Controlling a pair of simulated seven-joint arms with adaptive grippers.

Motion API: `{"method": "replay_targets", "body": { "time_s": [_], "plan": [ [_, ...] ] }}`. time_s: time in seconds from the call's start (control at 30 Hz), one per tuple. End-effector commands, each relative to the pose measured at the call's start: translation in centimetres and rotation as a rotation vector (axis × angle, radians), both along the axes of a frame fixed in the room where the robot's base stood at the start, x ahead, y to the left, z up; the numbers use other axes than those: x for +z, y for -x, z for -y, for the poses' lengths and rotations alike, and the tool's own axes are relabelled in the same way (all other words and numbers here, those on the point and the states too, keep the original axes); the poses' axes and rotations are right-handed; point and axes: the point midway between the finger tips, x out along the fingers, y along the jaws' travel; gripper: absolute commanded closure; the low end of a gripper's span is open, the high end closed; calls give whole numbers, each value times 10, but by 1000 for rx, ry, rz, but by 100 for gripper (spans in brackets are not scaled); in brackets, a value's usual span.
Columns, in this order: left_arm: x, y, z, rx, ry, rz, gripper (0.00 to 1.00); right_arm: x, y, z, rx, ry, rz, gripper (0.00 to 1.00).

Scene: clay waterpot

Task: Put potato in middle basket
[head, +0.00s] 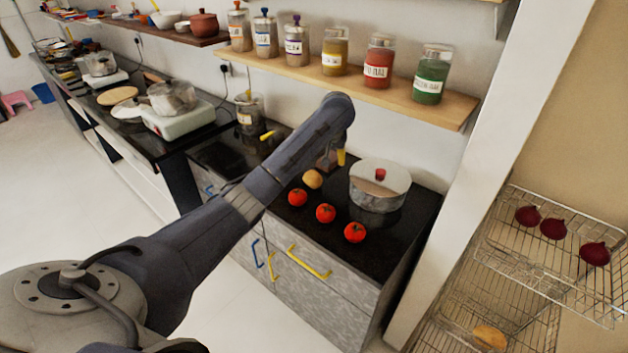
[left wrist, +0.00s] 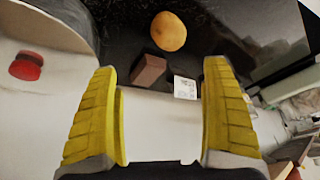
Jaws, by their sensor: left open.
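A tan potato (head: 312,179) lies on the black counter (head: 285,230), behind the tomatoes. In the left wrist view this potato (left wrist: 168,31) is beyond the yellow fingertips, apart from them. My left gripper (head: 337,157) is open and empty above the counter, behind and right of the potato and close to the pot. A wire basket (head: 505,340) at the lower right holds another potato (head: 490,338). A higher wire basket (head: 555,275) holds dark red onions (head: 553,229). I cannot tell which basket is the middle one. My right gripper is out of view.
A lidded pot (head: 380,188) with a red knob stands on the counter's right. Red tomatoes (head: 325,213) line the front. A shelf (head: 350,86) with several jars hangs above. A wall edge (head: 480,150) separates counter and baskets. A brown block (left wrist: 148,70) lies near the fingers.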

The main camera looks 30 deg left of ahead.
Motion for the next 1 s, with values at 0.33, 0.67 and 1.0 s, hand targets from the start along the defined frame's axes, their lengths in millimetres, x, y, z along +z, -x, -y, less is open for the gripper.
{"method": "replay_targets", "body": {
  "time_s": [0.33, 0.67, 1.0],
  "plan": [
    [10, 4, 2, -672, -192, -249, 19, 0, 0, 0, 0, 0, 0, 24],
    [15, 9, 0, -1316, -368, -482, 19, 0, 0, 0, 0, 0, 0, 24],
    [17, 15, -6, -1961, -532, -712, 19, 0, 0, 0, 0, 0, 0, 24]
  ]
}}
